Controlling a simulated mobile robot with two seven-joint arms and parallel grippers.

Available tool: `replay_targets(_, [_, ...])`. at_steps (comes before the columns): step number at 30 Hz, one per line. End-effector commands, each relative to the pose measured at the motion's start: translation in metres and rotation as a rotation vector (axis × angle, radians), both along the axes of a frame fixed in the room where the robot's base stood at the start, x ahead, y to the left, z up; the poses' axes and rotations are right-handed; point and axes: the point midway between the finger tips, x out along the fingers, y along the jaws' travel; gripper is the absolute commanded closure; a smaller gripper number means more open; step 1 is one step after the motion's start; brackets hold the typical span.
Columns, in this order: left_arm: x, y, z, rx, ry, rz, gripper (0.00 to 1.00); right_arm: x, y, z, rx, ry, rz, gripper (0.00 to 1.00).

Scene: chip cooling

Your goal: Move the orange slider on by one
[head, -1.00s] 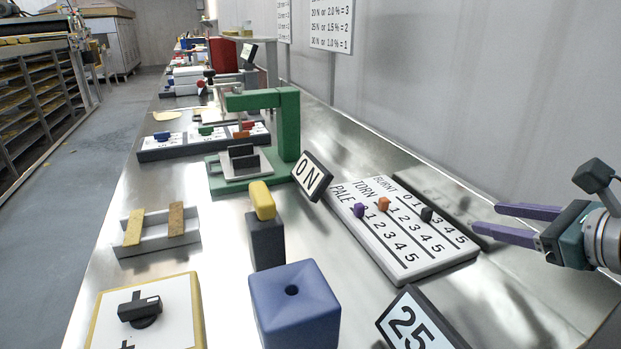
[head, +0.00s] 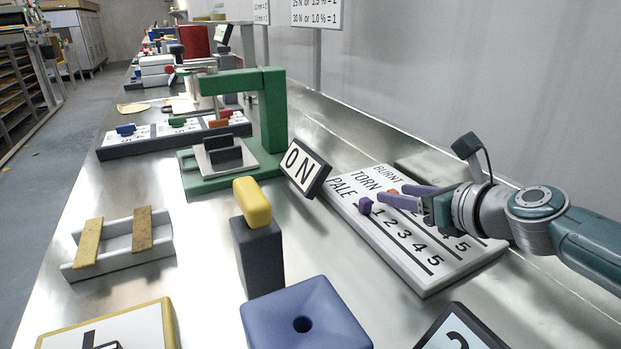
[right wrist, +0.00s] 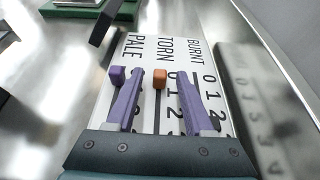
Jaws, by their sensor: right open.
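The orange slider (head: 393,191) is a small block on the white tally board (head: 425,287), in the TORN row near the 0. It also shows in the right wrist view (right wrist: 160,78). My right gripper (head: 394,196) is open over the board. In the right wrist view its two purple fingers (right wrist: 160,92) lie on either side of the orange slider, with gaps at both sides. The purple slider (right wrist: 117,76) in the PALE row is just outside the left finger. The black slider of the BURNT row is hidden behind my gripper. My left gripper is not in view.
An ON sign (head: 305,168) stands left of the board, with a green press (head: 270,110) behind it. A dark post with a yellow top (head: 254,202) and a blue block (head: 305,322) stand nearer. The wall is close on the right.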

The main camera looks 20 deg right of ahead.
Motion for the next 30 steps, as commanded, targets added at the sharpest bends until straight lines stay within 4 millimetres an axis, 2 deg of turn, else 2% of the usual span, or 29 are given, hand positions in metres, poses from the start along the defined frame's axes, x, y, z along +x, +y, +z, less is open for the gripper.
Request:
replay_targets(3, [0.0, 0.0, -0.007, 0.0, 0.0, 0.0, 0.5, 0.0076, 0.0004, -0.0038, -0.002, -0.001, 0.001, 0.47])
replay_targets(12, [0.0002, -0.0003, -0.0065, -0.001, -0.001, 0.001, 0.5, 0.0093, 0.0004, -0.0031, -0.002, 0.0, 0.0, 0.47])
replay_targets(26, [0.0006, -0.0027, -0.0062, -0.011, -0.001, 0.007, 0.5, 0.0091, 0.0005, -0.0032, -0.001, 0.0, 0.0, 0.98])
replay_targets(30, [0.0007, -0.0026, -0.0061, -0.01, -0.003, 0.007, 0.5, 0.0091, 0.0005, -0.0032, -0.001, 0.0, 0.0, 1.0])
